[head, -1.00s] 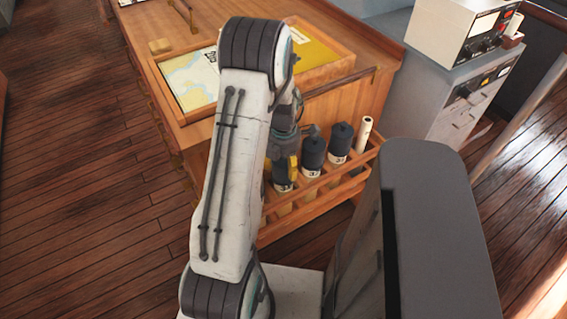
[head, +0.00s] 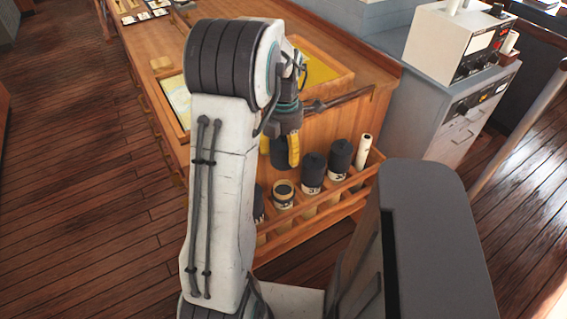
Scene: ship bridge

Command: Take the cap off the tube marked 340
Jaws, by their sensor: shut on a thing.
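My gripper (head: 280,149) has yellow fingers and is shut on a dark cylindrical cap (head: 284,157). It holds the cap in the air above the rack. Just below and apart from the cap, an uncapped tube (head: 283,199) stands upright in the wooden rack (head: 320,213), with its round open end showing. Its pale label has dark marks that are too small to read in full. Two tubes with dark caps (head: 313,172) (head: 341,158) stand to its right. Another dark-capped tube (head: 258,205) is at left, partly hidden by my arm.
A white roll (head: 363,151) stands at the rack's right end. The rack is against a wooden chart table (head: 335,120) with a raised tray of charts (head: 320,72) on top. A grey cabinet (head: 425,125) with instruments stands at right. The plank floor at left is clear.

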